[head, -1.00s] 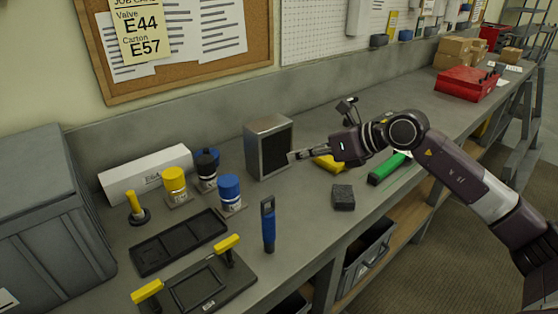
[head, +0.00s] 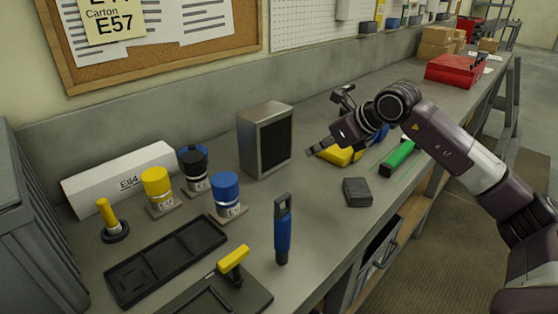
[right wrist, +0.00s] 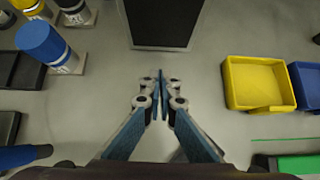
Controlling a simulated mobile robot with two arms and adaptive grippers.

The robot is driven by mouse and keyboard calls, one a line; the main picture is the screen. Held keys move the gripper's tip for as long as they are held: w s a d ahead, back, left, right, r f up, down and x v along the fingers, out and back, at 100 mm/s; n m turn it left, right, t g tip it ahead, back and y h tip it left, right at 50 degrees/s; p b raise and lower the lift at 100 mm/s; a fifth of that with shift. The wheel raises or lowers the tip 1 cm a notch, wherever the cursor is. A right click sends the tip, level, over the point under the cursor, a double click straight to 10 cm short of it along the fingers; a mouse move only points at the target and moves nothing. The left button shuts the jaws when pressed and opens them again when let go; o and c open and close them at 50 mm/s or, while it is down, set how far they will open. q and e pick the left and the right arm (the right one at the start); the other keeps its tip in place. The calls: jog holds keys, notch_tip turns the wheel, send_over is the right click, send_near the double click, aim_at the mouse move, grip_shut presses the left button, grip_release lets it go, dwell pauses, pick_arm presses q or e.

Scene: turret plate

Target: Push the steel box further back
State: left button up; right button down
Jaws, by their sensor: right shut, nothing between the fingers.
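The steel box (head: 265,140) stands upright on the bench near the back wall, with grey metal sides and a dark front panel. My right gripper (head: 311,150) is shut and empty, to the right of the box with a gap between them. In the right wrist view the shut fingertips (right wrist: 160,80) point at the box's dark front (right wrist: 163,22), with bare bench between. The box's rear side is hidden. My left gripper is not in view.
Left of the box stand blue (head: 226,192), yellow (head: 158,188) and black-capped (head: 196,170) containers and a long white carton (head: 120,178). A yellow bin (right wrist: 258,82) and a dark block (head: 357,191) lie to the right. Bare bench lies in front of the box.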

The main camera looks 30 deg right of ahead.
jog(key=p, duration=0.3)
send_near(277, 160)
notch_tip(277, 160, down, 3)
jog(key=shift+s+a+f, duration=0.1)
jog(key=shift+s+f, duration=0.05)
jog(key=shift+s, duration=0.05)
jog(key=w, duration=0.2)
jog(key=w+a+p, duration=0.1)
jog(key=shift+w+f, duration=0.1)
jog(key=shift+f, duration=0.15)
jog(key=shift+w+a+f, duration=0.1)
jog(key=shift+w+a, duration=0.05)
jog(key=shift+w, duration=0.35)
